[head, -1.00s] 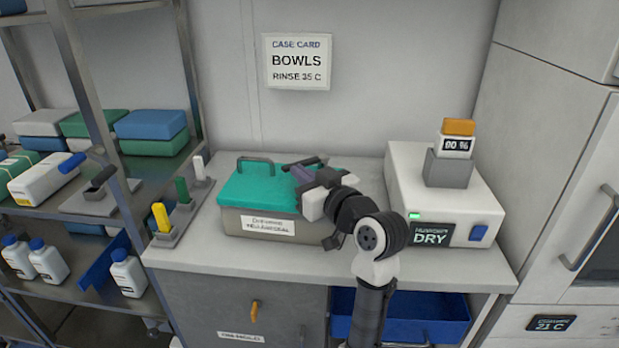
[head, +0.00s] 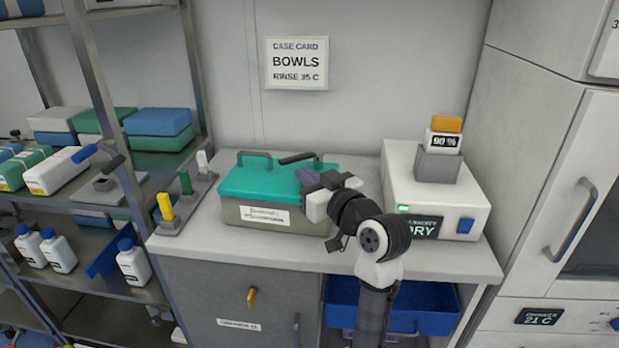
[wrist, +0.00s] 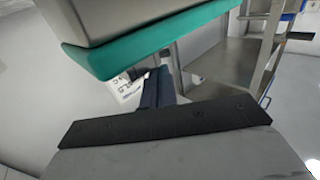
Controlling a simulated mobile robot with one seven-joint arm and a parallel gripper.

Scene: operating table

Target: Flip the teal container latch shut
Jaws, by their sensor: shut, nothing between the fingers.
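The container (head: 262,212) is a grey-beige box with a teal lid (head: 262,183), standing on the counter. My gripper (head: 304,176) is shut and empty at the lid's right end, in front of the bar. In the wrist view my shut fingers (wrist: 152,88) are below the teal lid edge (wrist: 150,42); the latch does not show there.
A white dryer unit (head: 430,195) stands to the right. A holder with coloured handles (head: 185,200) stands at the left, beside the shelf rack. A blue drawer (head: 420,305) is open below the counter. A case card (head: 297,62) hangs on the wall.

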